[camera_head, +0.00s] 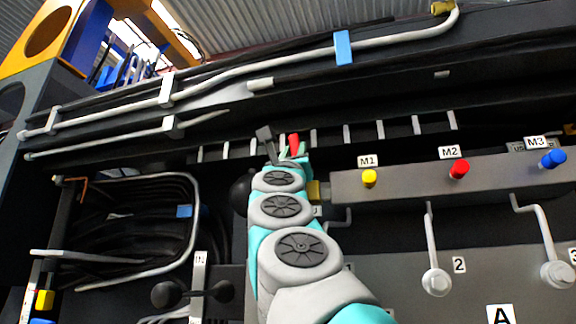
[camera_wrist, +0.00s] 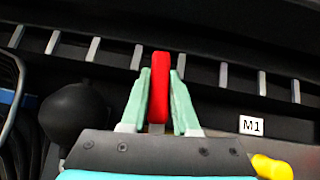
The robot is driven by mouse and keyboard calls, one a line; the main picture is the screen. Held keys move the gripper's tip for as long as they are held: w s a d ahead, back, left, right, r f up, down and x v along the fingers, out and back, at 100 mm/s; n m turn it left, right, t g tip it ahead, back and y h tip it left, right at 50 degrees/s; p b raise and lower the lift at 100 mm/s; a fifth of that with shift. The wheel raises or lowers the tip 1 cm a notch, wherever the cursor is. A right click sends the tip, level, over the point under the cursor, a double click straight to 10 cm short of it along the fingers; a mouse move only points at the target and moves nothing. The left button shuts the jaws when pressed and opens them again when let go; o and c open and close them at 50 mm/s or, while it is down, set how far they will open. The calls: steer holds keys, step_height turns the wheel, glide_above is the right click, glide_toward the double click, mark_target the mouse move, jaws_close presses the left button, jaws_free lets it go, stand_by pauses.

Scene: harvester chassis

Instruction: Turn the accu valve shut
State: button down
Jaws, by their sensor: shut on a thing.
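The accu valve shows as a red handle (camera_wrist: 160,88) in the wrist view, upright between the two pale green fingers. My gripper (camera_wrist: 160,100) is shut on this red handle, with a finger against each side. In the head view the red handle (camera_head: 294,144) stands just beyond the end of my arm, and my gripper (camera_head: 285,156) is partly hidden by my own wrist. The valve's body below the handle is hidden behind the gripper.
A black ball-shaped accumulator (camera_wrist: 75,112) sits close left of my gripper. The yellow M1 knob (camera_head: 369,178), red M2 knob (camera_head: 459,169) and blue M3 knob (camera_head: 553,158) stand on a grey block to the right. A slotted rail runs behind the handle.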

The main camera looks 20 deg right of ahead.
steer(key=shift+s+d+f+m+g+h+b, duration=0.1)
steer(key=shift+d+m+g+h+b, duration=0.15)
steer(key=shift+m+g+h, duration=0.35)
steer(key=shift+s+d+m+g+h+b, duration=0.1)
steer(key=shift+m+g+h+b, duration=0.15)
steer(key=shift+m+h, duration=0.65)
steer(key=shift+s+m, duration=0.1)
steer(key=shift+m, duration=0.2)
steer(key=c, duration=0.7)
jaws_free()
steer(key=shift+o, duration=0.2)
steer(key=b+v, duration=0.3)
steer(key=v, duration=0.4)
steer(key=shift+s+a+b, duration=0.2)
steer(key=shift+b, duration=0.15)
steer(key=shift+f, duration=0.15)
